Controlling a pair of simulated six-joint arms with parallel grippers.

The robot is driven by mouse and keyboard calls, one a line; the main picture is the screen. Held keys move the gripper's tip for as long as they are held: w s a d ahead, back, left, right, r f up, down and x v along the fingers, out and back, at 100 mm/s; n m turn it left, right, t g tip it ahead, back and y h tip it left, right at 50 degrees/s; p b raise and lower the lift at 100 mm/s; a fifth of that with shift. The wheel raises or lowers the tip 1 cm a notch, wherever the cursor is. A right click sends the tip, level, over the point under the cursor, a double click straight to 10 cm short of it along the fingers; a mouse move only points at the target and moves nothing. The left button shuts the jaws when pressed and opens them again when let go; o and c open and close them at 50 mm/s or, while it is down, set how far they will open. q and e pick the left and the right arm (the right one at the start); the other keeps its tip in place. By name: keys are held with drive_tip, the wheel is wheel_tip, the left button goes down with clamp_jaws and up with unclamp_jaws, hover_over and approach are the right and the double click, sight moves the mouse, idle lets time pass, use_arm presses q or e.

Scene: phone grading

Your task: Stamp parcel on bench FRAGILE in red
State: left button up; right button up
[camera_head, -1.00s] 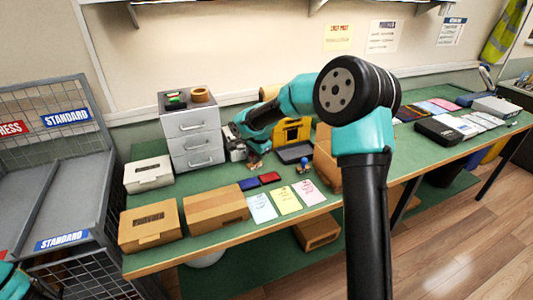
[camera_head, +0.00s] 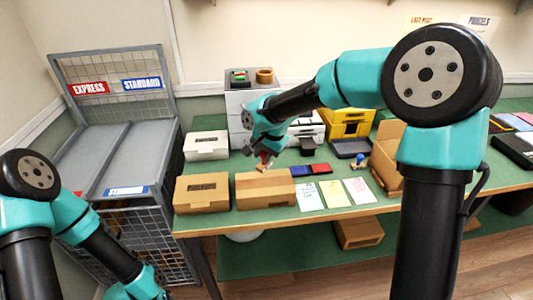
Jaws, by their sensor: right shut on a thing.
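The brown cardboard parcel (camera_head: 264,202), with a paler tape band, lies on the green bench near its front edge. My right gripper (camera_head: 264,158) is above the parcel's back part, shut on a small reddish-brown thing that looks like a stamp (camera_head: 263,167). Its stamping face is too small to make out, and I cannot tell whether it touches the parcel. The red ink pad (camera_head: 321,168) and the blue ink pad (camera_head: 300,171) lie right of the parcel. A blue-handled stamp (camera_head: 358,161) stands farther right. My left wrist is at the bottom edge; its gripper is out of frame.
Three paper sheets (camera_head: 334,193) lie right of the parcel. An open carton (camera_head: 386,160) stands beyond them. A wire cage with EXPRESS and STANDARD signs (camera_head: 118,150) is left.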

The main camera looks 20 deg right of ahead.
sight(264, 168)
drive_tip(key=shift+f, duration=0.2)
drive_tip(key=shift+f, duration=2.85)
drive_tip(key=shift+f, duration=0.6)
idle(0.4)
drive_tip(key=shift+r, duration=3.6)
